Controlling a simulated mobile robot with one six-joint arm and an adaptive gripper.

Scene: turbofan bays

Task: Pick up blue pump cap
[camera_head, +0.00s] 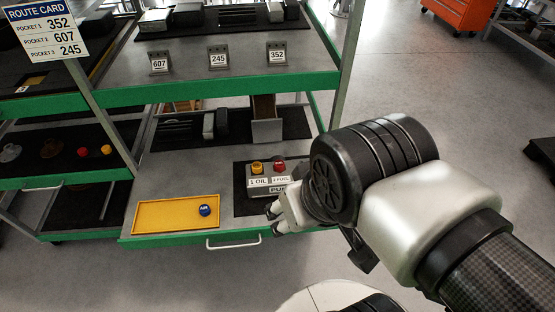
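The blue pump cap (205,210) with a white label sits at the right end of a shallow yellow tray (160,215). The tray lies on the lower green-edged shelf. My gripper (274,220) is at the right front of that shelf, to the right of the cap and apart from it. Its fingertips point left. The arm link behind hides part of the gripper, and I see nothing held between the fingertips.
A pump box (269,181) with yellow and red caps and labels "1 OIL" and "2 FUEL" stands behind my gripper. The upper shelf edge (200,89) overhangs above. A shelf handle (232,242) sticks out in front. A route card (42,29) hangs at the upper left.

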